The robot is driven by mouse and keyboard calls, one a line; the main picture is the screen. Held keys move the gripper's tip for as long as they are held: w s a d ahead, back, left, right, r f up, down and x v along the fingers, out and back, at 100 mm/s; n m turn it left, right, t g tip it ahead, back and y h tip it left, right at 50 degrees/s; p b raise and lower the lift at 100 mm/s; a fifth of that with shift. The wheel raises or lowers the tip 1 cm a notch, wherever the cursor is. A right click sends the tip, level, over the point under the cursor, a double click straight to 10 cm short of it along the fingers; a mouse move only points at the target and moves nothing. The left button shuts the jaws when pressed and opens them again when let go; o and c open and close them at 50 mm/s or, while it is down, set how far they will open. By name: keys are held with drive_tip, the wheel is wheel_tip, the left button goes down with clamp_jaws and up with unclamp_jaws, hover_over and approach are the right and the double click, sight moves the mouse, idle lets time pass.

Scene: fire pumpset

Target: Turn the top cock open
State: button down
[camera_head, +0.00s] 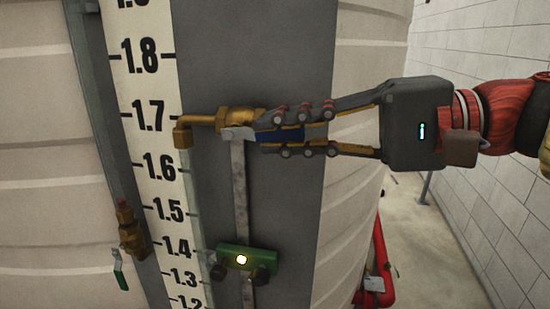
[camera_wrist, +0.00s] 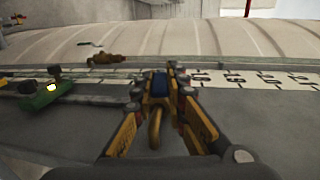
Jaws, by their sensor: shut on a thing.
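The top cock (camera_head: 238,118) is a brass valve with an elbow spout pointing left and down, beside the 1.7 mark of the white level scale (camera_head: 150,110). Its blue handle (camera_head: 280,134) extends to the right, between my gripper's fingers. My gripper (camera_head: 292,130) comes in from the right, roughly level, and is shut on the blue handle. In the wrist view the blue handle (camera_wrist: 159,84) shows between the fingertips, with a curved brass piece (camera_wrist: 154,128) below it. The fingers hide part of the handle and valve body.
A green block (camera_head: 247,258) with a lit yellow spot and dark knobs sits below on the vertical strip. Another brass valve (camera_head: 130,235) with a green handle is at lower left. Red piping (camera_head: 382,262) stands low at right. A pale block wall (camera_head: 485,90) runs along the right.

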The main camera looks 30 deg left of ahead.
drive_tip(key=shift+s+f+g+y+b, duration=0.1)
drive_tip(key=shift+f+g+y+b, duration=0.45)
drive_tip(key=shift+b, duration=0.85)
drive_tip(key=shift+y, duration=0.35)
drive_tip(key=c, duration=2.2)
unclamp_jaws()
drive_tip(key=shift+o, duration=0.7)
drive_tip(key=shift+s+a, duration=0.1)
drive_tip(key=shift+s, duration=0.1)
drive_tip(key=o, duration=0.3)
drive_tip(key=shift+w, duration=0.15)
drive_tip(key=v, duration=1.2)
drive_tip(key=shift+s, duration=0.25)
